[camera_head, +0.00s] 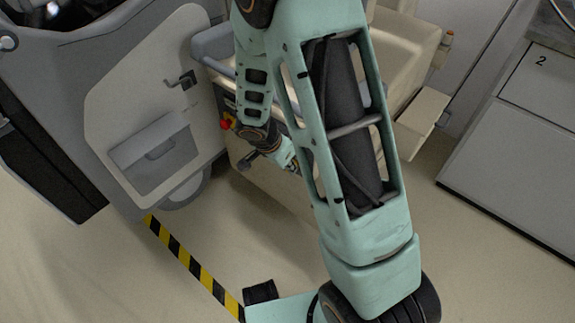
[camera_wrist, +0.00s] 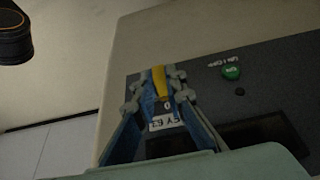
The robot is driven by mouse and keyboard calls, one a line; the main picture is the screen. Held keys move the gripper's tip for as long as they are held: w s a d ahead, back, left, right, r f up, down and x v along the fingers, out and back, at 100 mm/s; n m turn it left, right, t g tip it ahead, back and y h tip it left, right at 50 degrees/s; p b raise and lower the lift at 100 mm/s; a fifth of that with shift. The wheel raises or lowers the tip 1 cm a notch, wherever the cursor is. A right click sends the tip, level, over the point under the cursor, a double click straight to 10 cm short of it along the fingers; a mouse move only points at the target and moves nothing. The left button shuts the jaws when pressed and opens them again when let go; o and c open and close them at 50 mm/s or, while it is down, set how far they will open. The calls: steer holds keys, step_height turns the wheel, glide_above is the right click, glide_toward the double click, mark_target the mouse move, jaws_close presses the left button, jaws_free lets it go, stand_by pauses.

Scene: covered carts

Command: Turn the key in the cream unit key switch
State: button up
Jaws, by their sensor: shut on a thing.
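The cream unit (camera_head: 395,45) stands behind my arm in the head view, partly hidden by it. In the wrist view its dark grey control panel (camera_wrist: 205,70) fills the middle and right. My gripper (camera_wrist: 158,88) is at this panel, with its fingers closed around a narrow yellow piece, which looks like the key (camera_wrist: 160,80). A "0" mark and a white label (camera_wrist: 164,121) show between the fingers. The switch body under the key is mostly hidden by the fingers. In the head view my gripper (camera_head: 290,162) is small and partly hidden behind my arm.
A green button (camera_wrist: 231,73) with lettering sits right of the key. A red button (camera_head: 227,123) shows on the unit's side. A grey cart with a cream door (camera_head: 150,95) stands close at left, grey cabinets (camera_head: 515,135) at right. Yellow-black tape (camera_head: 190,262) marks open floor.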

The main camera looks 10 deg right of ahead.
steer(key=shift+f+b, duration=0.15)
steer(key=shift+b, duration=0.6)
jaws_close()
steer(key=y+b, duration=0.1)
steer(key=b, duration=0.2)
steer(key=shift+s+t, duration=0.1)
steer(key=shift+t, duration=0.3)
steer(key=shift+d+b, duration=0.1)
steer(key=shift+b, duration=0.4)
steer(key=shift+t+b, duration=0.5)
steer(key=shift+b, duration=0.25)
steer(key=shift+m+y, duration=0.3)
steer(key=shift+r, duration=0.2)
steer(key=o, duration=0.8)
jaws_free()
steer(key=shift+s, duration=0.1)
